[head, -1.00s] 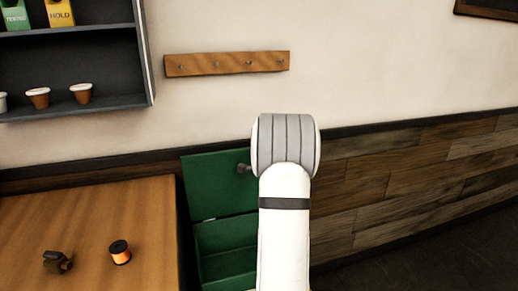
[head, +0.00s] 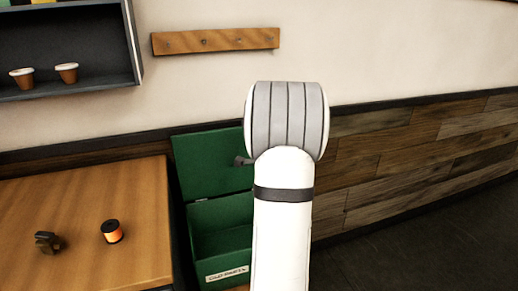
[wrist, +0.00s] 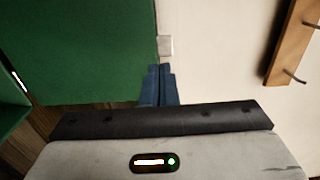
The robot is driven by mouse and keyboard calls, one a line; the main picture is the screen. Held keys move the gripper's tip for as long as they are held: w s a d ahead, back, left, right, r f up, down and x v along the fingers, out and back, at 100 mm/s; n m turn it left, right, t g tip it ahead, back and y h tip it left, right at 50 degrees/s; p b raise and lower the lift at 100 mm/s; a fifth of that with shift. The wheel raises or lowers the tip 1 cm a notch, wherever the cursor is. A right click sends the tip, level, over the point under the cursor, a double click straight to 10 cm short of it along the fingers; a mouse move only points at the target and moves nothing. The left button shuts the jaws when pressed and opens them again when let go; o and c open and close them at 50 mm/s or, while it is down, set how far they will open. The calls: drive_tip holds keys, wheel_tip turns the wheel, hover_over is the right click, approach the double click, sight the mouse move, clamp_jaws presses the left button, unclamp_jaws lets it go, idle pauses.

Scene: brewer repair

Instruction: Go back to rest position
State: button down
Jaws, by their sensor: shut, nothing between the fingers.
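My arm rises in the middle of the head view, with its large grey joint at the top. My gripper shows in the wrist view (wrist: 160,85), with its two blue fingers together and nothing between them. Beyond the fingers in that view are the green panel of the open box and the pale wall. In the head view my gripper is hidden behind my own arm; only a small dark part shows at the joint's left edge.
An open green box (head: 222,232) with a raised lid (head: 208,165) stands beside the wooden table (head: 75,215). An orange spool (head: 112,231) and a small dark part (head: 47,242) lie on the table. A peg rail (head: 216,41) and a shelf with cups (head: 66,73) hang on the wall. Dark floor at right is clear.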

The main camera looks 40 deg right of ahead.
drive_tip(key=v, duration=0.5)
drive_tip(key=shift+s+r, duration=0.1)
